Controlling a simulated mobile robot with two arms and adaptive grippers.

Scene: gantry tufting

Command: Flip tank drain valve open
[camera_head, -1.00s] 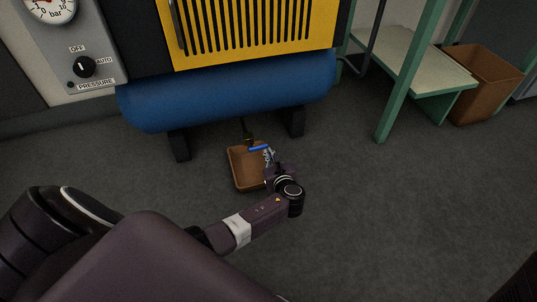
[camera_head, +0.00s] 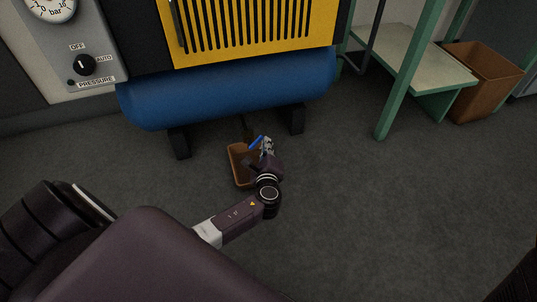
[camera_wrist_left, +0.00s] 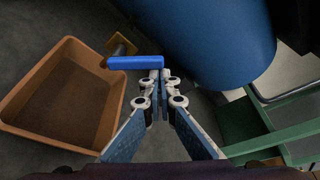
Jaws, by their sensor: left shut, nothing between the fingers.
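The drain valve's blue lever (camera_head: 255,142) is below the blue tank (camera_head: 230,90), above a brown tray (camera_head: 239,178) on the floor. In the left wrist view the blue lever (camera_wrist_left: 135,63) lies crosswise just ahead of my fingertips, and the brass valve body (camera_wrist_left: 120,45) is at its left end. My left gripper (camera_head: 267,147) is shut and empty, with its tips at the lever's right end; it also shows in the left wrist view (camera_wrist_left: 159,75). I cannot tell whether the tips touch the lever. My right gripper is not in view.
The tank's dark feet (camera_head: 179,142) stand either side of the tray. A green-framed bench (camera_head: 408,80) and a brown bin (camera_head: 482,82) stand at the right. A pressure switch (camera_head: 85,65) is at upper left. The floor at right is clear.

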